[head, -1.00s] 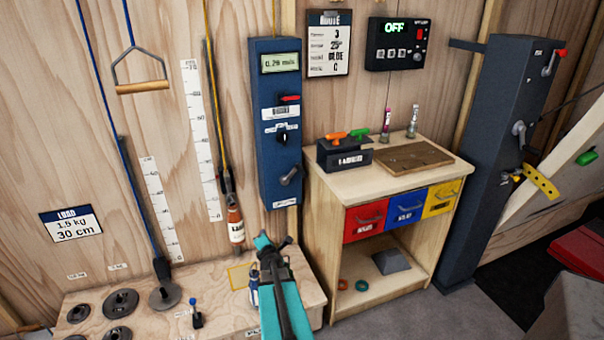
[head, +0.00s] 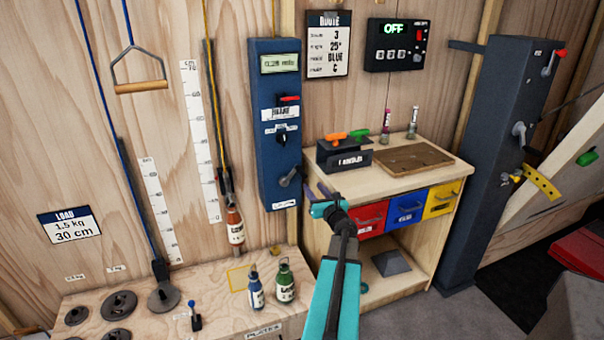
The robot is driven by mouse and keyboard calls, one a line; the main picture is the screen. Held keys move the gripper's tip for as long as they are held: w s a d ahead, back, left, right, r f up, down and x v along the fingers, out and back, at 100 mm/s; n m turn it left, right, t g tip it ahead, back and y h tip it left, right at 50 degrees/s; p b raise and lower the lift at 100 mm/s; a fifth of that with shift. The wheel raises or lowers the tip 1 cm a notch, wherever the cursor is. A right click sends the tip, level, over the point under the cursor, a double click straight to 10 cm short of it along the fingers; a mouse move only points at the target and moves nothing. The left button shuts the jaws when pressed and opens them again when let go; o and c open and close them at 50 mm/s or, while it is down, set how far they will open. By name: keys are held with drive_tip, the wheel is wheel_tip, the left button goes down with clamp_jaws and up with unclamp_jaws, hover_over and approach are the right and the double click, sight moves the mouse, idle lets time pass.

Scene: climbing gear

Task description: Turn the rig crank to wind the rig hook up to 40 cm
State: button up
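The blue rig box (head: 277,110) is mounted on the wooden wall, with a small display at its top that reads about 0.28. The rig crank (head: 290,177) is a short grey handle low on the box's front. The rig hook (head: 227,182) hangs on a yellow rope left of the box, with an orange-brown bottle (head: 235,226) on it, beside the lower part of a white centimetre scale (head: 200,140). My gripper (head: 318,204) is just right of and below the crank, seemingly apart from it.
A blue bottle (head: 256,291) and a green bottle (head: 286,284) stand on the low bench (head: 225,285) below. A wooden cabinet (head: 322,235) with coloured drawers stands close right of the box. A second blue rope carries a wooden-handled bar (head: 141,86) at left.

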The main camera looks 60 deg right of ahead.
sight(301, 172)
drive_tip(key=shift+w+d, duration=0.1)
drive_tip(key=shift+w, duration=0.05)
drive_tip(key=shift+p+x, duration=1.6)
drive_tip(key=shift+x, duration=5.1)
drive_tip(key=shift+c, duration=0.3)
clamp_jaws()
